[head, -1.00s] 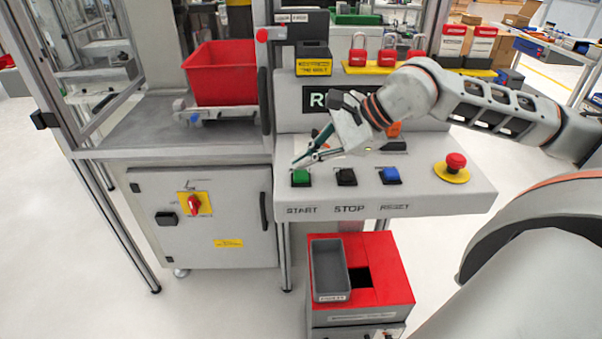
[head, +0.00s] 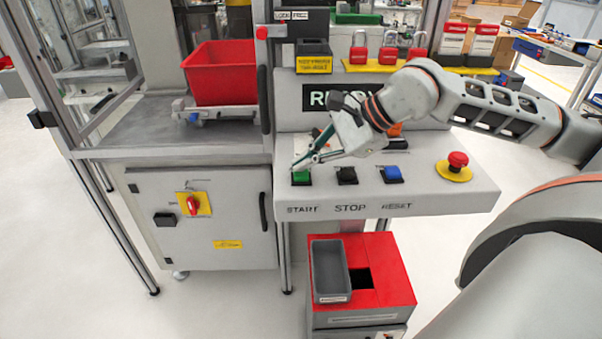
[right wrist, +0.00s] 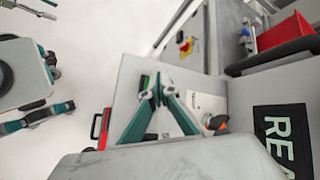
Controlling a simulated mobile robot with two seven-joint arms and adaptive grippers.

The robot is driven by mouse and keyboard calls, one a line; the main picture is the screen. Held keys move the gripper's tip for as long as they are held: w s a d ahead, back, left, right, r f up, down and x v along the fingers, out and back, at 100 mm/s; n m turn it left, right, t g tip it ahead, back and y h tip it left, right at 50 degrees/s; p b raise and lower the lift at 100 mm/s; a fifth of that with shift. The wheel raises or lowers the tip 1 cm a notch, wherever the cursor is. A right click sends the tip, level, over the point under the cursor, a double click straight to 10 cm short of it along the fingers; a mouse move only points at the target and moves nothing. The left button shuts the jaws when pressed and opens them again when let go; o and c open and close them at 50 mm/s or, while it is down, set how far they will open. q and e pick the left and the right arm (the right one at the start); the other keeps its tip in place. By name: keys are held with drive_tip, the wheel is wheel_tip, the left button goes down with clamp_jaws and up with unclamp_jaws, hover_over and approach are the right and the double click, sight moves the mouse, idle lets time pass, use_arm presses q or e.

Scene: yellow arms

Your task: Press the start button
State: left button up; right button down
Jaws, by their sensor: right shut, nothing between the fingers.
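The green start button (head: 300,178) sits at the left of the sloped grey console (head: 450,198), above the printed word START. My right gripper (head: 296,167) reaches in from the right. It is shut and empty, with its fingertips at the back edge of the green button in the head view. In the right wrist view the closed fingertips (right wrist: 156,94) lie over the console, and a strip of the green button (right wrist: 143,82) shows just past them. I cannot tell whether the tips touch it. My left gripper is not clearly seen.
The black stop button (head: 347,175) and blue reset button (head: 392,174) sit to the right. A red emergency stop (head: 457,160) is at the right end. A display (head: 320,97) and red padlocks (head: 388,50) stand behind. A red bin (head: 220,75) is at left.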

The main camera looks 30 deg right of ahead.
sight(305, 174)
drive_tip(key=shift+f+b, duration=0.45)
drive_tip(key=shift+b, duration=0.1)
idle(1.0)
idle(0.4)
drive_tip(key=shift+r+p, duration=0.5)
drive_tip(key=shift+r, duration=0.4)
drive_tip(key=shift+r+p, duration=0.45)
drive_tip(key=shift+r, duration=0.2)
drive_tip(key=shift+r+p, duration=1.35)
drive_tip(key=shift+r, duration=0.55)
drive_tip(key=shift+f, duration=0.1)
